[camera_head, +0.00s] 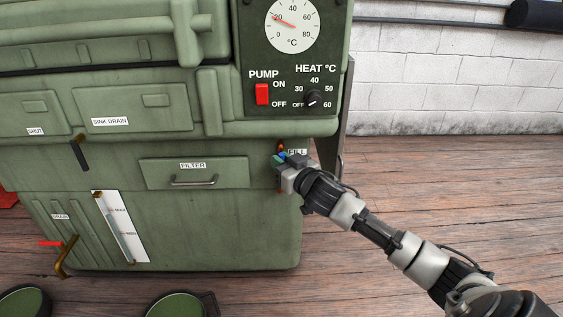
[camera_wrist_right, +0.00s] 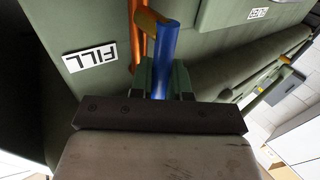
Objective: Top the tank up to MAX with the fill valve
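The fill valve sits at the right end of the green washer cabinet, beside the FILL label (camera_head: 297,152), which also shows in the right wrist view (camera_wrist_right: 91,57). Its blue lever (camera_wrist_right: 165,55) stands between the green fingers of my right gripper (camera_wrist_right: 162,78), which appear closed on both sides of it. In the head view my right gripper (camera_head: 281,160) hides most of the valve. The sight gauge (camera_head: 121,227), a white plate with MAX and MIN marks and a slanted tube, is on the lower front. Its liquid level is too small to read. My left gripper is out of view.
The drain valve (camera_head: 67,257) with a red handle is left of the gauge. The FILTER drawer (camera_head: 194,173) is shut. Above are the red PUMP switch (camera_head: 262,94), HEAT knob (camera_head: 313,99) and temperature dial (camera_head: 292,25). Wooden floor (camera_head: 440,190) is clear to the right.

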